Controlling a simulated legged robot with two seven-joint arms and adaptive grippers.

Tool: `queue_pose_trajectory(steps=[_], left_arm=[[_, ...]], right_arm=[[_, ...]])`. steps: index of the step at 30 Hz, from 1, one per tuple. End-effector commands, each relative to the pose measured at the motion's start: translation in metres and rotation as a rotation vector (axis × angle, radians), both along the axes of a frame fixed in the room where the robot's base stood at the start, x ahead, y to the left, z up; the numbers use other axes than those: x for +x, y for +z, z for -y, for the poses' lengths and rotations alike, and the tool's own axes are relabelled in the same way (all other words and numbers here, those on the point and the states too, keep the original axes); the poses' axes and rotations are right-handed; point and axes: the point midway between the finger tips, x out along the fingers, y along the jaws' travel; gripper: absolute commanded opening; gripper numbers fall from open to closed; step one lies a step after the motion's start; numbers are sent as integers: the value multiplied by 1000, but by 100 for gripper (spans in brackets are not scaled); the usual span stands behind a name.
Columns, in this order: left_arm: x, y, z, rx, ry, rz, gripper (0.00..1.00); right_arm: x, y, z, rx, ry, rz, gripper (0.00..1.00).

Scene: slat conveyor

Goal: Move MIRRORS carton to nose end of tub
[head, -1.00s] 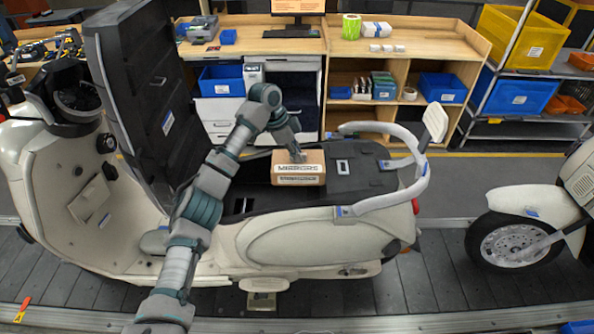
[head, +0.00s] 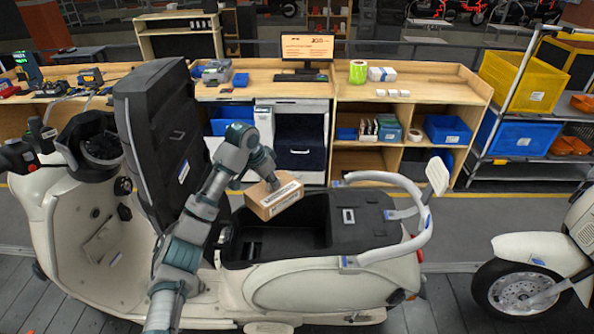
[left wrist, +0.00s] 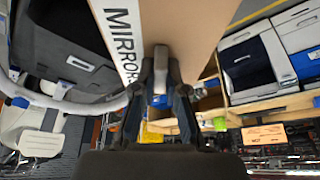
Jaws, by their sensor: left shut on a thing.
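The MIRRORS carton (head: 274,197) is a brown cardboard box with a white printed label. My left gripper (head: 270,182) is shut on it from above and holds it, tilted, above the tub. In the left wrist view the carton (left wrist: 190,30) fills the top, with the gripper fingers (left wrist: 160,90) against it. The black tub (head: 290,240) is the open compartment under the scooter's raised seat (head: 165,130). Its nose-side part, at the left, shows a dark recess. My right gripper is not in view.
The raised seat stands close left of the carton. A white grab rail (head: 415,215) curves around the scooter's tail. Behind are a workbench (head: 270,88) with a monitor and shelves with blue bins (head: 447,130). Another scooter (head: 540,270) stands at the right.

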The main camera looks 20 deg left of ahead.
Motion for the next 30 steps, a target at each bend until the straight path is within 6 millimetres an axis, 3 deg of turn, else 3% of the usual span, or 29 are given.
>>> queue_pose_trajectory(steps=[1,6,12,20,30], left_arm=[[-7,3,-17,5,123,1,0],[-28,-3,-58,4,506,3,0],[-44,-4,-78,3,736,4,0],[-48,-14,-82,3,789,2,0],[-49,-50,-85,1,788,-1,0]], right_arm=[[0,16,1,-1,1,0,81],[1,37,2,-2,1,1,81],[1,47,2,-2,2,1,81],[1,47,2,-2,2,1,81],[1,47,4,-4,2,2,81]])
